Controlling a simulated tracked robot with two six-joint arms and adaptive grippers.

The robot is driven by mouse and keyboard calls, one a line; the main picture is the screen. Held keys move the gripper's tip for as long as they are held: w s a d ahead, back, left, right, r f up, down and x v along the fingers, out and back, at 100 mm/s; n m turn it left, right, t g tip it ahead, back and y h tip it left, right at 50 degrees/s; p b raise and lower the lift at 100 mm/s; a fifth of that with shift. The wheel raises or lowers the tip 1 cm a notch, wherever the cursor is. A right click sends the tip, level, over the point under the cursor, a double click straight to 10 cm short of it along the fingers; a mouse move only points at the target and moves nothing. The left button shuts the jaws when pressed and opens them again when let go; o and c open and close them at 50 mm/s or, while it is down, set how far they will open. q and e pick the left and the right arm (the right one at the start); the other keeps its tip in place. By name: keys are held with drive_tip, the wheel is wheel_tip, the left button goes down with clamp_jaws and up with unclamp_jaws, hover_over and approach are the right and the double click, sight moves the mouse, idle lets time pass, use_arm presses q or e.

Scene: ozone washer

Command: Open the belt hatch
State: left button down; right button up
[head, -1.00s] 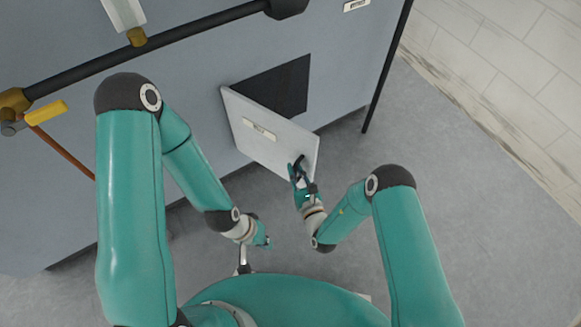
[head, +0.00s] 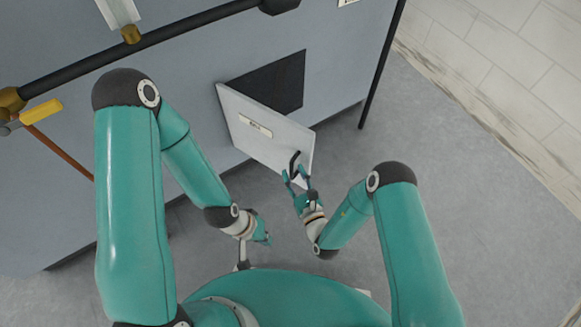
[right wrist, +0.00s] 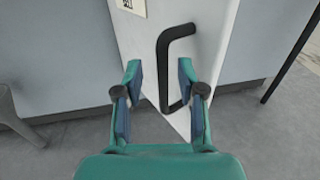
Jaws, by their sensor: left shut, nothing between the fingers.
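The belt hatch (head: 265,135) is a light grey panel with a small label, swung out from the machine wall on its left edge. The dark opening (head: 285,84) shows behind it. Its black bar handle (head: 294,161) is near the free edge, and the handle also shows in the right wrist view (right wrist: 163,67). My right gripper (head: 297,178) is open at the handle; in the right wrist view its fingers (right wrist: 158,75) are spread on both sides of the handle's lower part, not clamped on it. My left gripper (head: 265,240) is shut and empty, low and left of the hatch.
The grey machine wall (head: 190,75) fills the upper left. A black pipe (head: 130,47) with a yellow lever (head: 42,111) runs across it. A dark post (head: 382,65) stands right of the opening. Grey floor (head: 460,190) is clear to the right.

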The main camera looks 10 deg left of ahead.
drive_tip(key=v, duration=0.9)
drive_tip(key=shift+f, duration=0.15)
